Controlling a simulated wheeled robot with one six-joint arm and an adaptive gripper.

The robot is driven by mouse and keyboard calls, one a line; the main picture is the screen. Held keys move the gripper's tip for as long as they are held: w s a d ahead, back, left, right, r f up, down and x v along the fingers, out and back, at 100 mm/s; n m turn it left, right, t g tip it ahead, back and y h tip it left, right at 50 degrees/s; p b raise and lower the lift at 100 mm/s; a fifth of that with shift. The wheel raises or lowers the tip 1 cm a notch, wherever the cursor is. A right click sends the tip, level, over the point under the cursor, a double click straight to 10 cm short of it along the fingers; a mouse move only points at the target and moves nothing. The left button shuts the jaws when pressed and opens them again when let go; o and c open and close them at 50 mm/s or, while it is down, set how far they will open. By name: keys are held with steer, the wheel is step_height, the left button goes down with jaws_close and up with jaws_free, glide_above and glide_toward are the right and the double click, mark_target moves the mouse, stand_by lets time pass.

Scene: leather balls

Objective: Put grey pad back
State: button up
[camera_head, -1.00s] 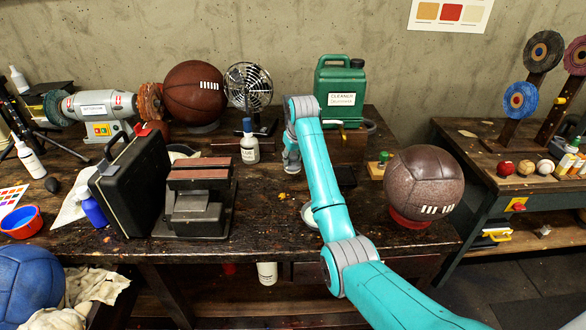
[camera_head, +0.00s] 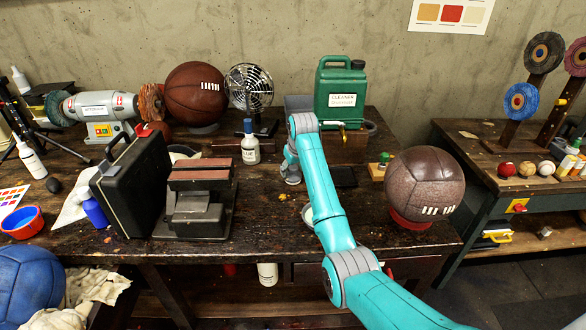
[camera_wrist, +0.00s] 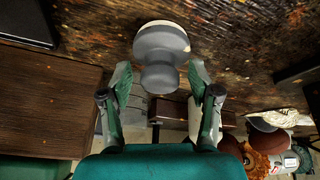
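The grey pad (camera_wrist: 160,55) shows in the wrist view as a rounded grey knob with a pale underside, over the dark wooden table. My gripper (camera_wrist: 160,80) is open, with one finger on each side of the knob's narrower near end. Small gaps show between the fingers and the knob. I cannot tell whether the pad rests on the wood. A pale round dish (camera_head: 307,214) on the workbench (camera_head: 275,235) is partly hidden behind my arm.
The green cleaner jug (camera_head: 340,92) stands behind on a wooden block (camera_wrist: 40,105). A glue bottle (camera_head: 250,145) and a vise (camera_head: 198,205) stand left of my arm. A black tray (camera_head: 344,176) and a brown ball (camera_head: 425,185) are on the right.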

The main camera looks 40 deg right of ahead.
steer(key=shift+r, duration=0.15)
steer(key=v, duration=1.2)
stand_by(0.4)
